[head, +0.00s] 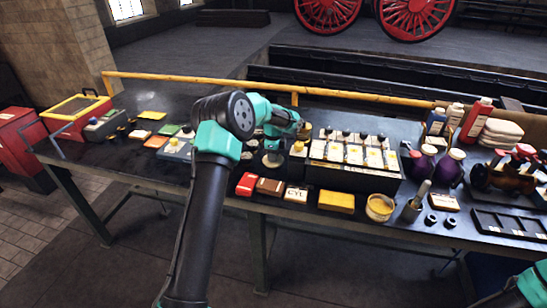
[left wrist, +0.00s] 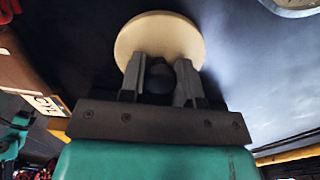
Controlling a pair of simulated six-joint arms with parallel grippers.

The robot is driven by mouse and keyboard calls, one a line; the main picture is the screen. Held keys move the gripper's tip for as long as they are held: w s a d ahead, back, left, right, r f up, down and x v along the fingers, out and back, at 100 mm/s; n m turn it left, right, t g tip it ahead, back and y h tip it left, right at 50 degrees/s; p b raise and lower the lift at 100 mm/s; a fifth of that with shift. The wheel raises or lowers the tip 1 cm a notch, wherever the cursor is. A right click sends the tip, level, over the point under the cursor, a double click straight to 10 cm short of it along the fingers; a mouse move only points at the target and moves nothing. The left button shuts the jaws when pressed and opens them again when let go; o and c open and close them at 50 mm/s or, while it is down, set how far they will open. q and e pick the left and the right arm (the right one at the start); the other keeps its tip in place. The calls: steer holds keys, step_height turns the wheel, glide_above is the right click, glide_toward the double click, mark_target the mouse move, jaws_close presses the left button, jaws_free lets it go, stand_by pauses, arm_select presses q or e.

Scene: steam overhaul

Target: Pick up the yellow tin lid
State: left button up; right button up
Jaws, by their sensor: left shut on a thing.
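My left gripper (left wrist: 160,82) is shut on the dark knob (left wrist: 160,80) of a round, pale cream-yellow lid (left wrist: 160,38) in the left wrist view. The fingers stand on either side of the knob, and the disc shows beyond them. In the head view the left gripper (head: 272,158) is low over the middle of the bench, largely hidden by its own arm. An open round tin with yellow contents (head: 380,207) stands near the bench's front edge, to the gripper's right. My right gripper is out of view.
A black case of pale labelled blocks (head: 352,176) stands right of the gripper. Red, brown and CYL-marked boxes (head: 296,194) lie in front. Purple bottles (head: 448,166) and a black divided tray (head: 505,224) are farther right. A yellow rail (head: 180,80) runs behind.

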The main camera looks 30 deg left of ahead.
arm_select(q)
step_height(320, 180, up, 3)
steer(key=shift+s+r, duration=0.1)
steer(key=s+d, duration=0.2)
steer(key=s, duration=0.2)
steer(key=s+d+r, duration=0.1)
steer(key=s+d, duration=0.2)
steer(key=s, duration=0.2)
steer(key=s+d, duration=0.3)
steer(key=s, duration=0.1)
steer(key=shift+s+d+r, duration=0.15)
steer(key=shift+s+d, duration=0.05)
steer(key=shift+s, duration=0.05)
steer(key=shift+r, duration=0.1)
steer(key=shift+d+r+n, duration=0.1)
steer(key=shift+r+n, duration=0.45)
steer(key=shift+n, duration=0.25)
step_height(320, 180, up, 6)
steer(key=s+n, duration=0.1)
steer(key=n, duration=0.8)
steer(key=shift+s+d, duration=0.35)
steer(key=shift+d, duration=0.1)
steer(key=shift+f, duration=0.15)
